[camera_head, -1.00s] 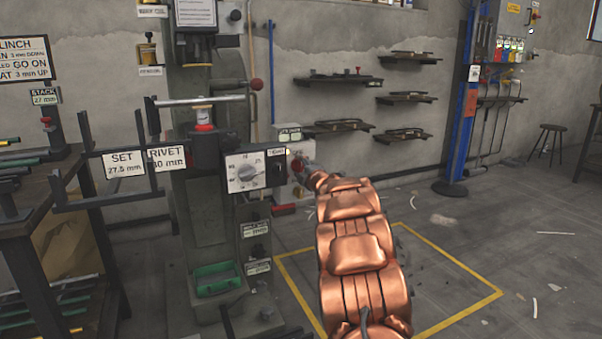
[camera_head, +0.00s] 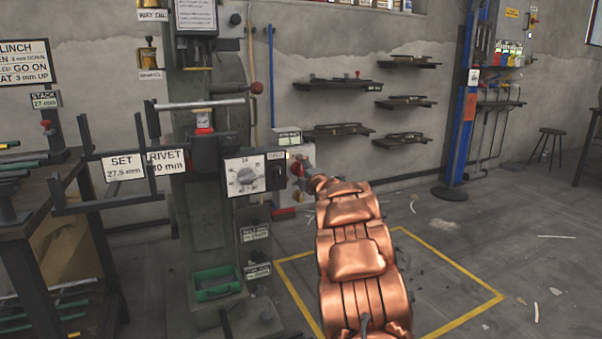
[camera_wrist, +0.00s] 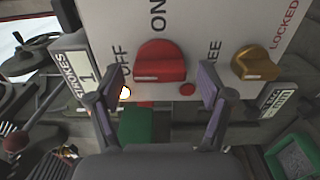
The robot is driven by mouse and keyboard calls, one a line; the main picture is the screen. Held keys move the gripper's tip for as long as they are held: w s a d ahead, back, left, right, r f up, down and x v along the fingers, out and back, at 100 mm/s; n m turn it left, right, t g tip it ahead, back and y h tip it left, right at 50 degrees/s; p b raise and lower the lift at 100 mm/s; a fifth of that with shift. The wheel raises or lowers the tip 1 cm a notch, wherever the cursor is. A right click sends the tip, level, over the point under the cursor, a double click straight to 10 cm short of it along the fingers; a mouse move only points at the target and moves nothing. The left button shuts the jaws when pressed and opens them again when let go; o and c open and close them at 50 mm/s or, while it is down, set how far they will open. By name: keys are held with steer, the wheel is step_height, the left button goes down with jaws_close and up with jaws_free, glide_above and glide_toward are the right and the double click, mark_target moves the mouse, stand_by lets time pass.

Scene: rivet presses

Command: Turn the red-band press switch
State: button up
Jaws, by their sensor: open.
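The press with a red band (camera_head: 204,130) stands left of centre in the head view. In the wrist view a pale panel (camera_wrist: 205,25) carries a red switch knob (camera_wrist: 160,65) between the words OFF, ON and another partly hidden word. Its pale mark is at the lower edge. A gold knob (camera_wrist: 256,64) sits to its right, near LOCKED. My gripper (camera_wrist: 161,84) is open, with one finger on each side of the red knob and gaps visible. In the head view my gripper (camera_head: 309,172) is small, beside the press's control box; the switch is mostly hidden there.
A box with a large dial (camera_head: 245,177) is left of my gripper. A black frame with SET and RIVET labels (camera_head: 122,165) juts out at left. A green tray (camera_head: 216,284) sits low on the press. Open floor with yellow lines (camera_head: 460,319) lies to the right.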

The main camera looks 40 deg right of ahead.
steer(key=shift+s, duration=0.1)
steer(key=v, duration=1.2)
stand_by(0.8)
steer(key=s+a+r+m+g+h+p, duration=0.1)
steer(key=s+a+r+m+g+p, duration=0.3)
steer(key=a+r+p, duration=0.45)
steer(key=s+a+r+m+g+h+p, duration=0.1)
steer(key=a+r+m+g+p, duration=0.4)
steer(key=p, duration=0.6)
steer(key=s+a+r+m+g+y+p, duration=0.1)
steer(key=s+a+r+g+y+p, duration=0.1)
steer(key=s+a+p, duration=0.6)
steer(key=s+a+r+m+g+y+p, duration=0.2)
steer(key=s+a+r+p, duration=0.5)
steer(key=s+a, duration=0.7)
steer(key=s+a+r+m+g+y+p, duration=0.2)
steer(key=s+a+r+g+y+p, duration=0.1)
steer(key=s+a+p, duration=0.6)
steer(key=s+a+r+g, duration=0.1)
steer(key=s+a+g, duration=0.1)
steer(key=a, duration=0.1)
steer(key=shift+a+r+g+y, duration=0.15)
steer(key=shift+r+g+y, duration=0.05)
steer(key=shift+g+y, duration=0.2)
